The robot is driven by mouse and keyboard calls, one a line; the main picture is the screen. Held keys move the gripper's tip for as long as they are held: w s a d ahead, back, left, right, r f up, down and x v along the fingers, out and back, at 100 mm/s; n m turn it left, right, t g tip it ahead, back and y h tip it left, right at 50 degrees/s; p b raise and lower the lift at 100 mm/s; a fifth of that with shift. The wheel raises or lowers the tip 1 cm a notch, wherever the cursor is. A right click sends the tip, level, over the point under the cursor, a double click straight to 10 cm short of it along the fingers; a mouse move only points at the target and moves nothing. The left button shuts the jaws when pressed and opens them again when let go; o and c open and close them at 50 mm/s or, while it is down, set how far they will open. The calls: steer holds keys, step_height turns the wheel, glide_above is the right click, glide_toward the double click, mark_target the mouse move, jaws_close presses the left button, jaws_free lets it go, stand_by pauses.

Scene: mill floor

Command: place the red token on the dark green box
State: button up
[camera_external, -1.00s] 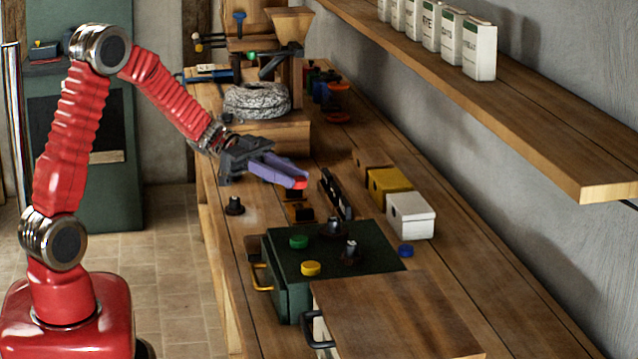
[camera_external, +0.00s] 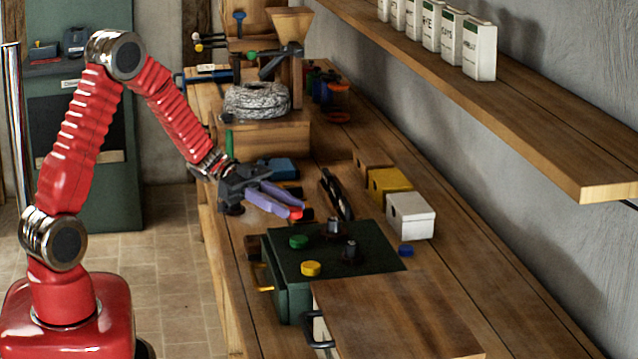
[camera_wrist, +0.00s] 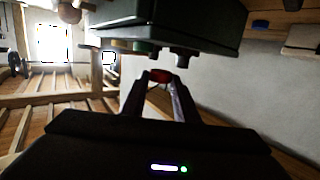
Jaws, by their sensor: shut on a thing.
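My gripper (camera_external: 296,210) is shut on the red token (camera_external: 296,215), which shows at the tips of its purple fingers. The wrist view also shows the red token (camera_wrist: 160,76) between the two fingertips. The dark green box (camera_external: 345,260) stands on the bench just nearer the camera than my gripper. A green token (camera_external: 299,242), a yellow token (camera_external: 311,268) and two dark knobs (camera_external: 333,227) are on its top. In the wrist view the box (camera_wrist: 190,25) fills the upper middle. The held token appears a little above and behind the box's far edge.
A white box (camera_external: 410,215), a yellow box (camera_external: 389,185) and a blue token (camera_external: 406,250) are right of the green box. A wooden board (camera_external: 395,310) with a dark handle is in front. A shelf with white canisters (camera_external: 479,50) overhangs the right.

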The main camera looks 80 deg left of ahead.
mark_target(285, 230)
steer(key=shift+f, duration=0.15)
steer(key=shift+f, duration=1.8)
steer(key=shift+f, duration=0.1)
steer(key=o, duration=1)
steer(key=v, duration=1.2)
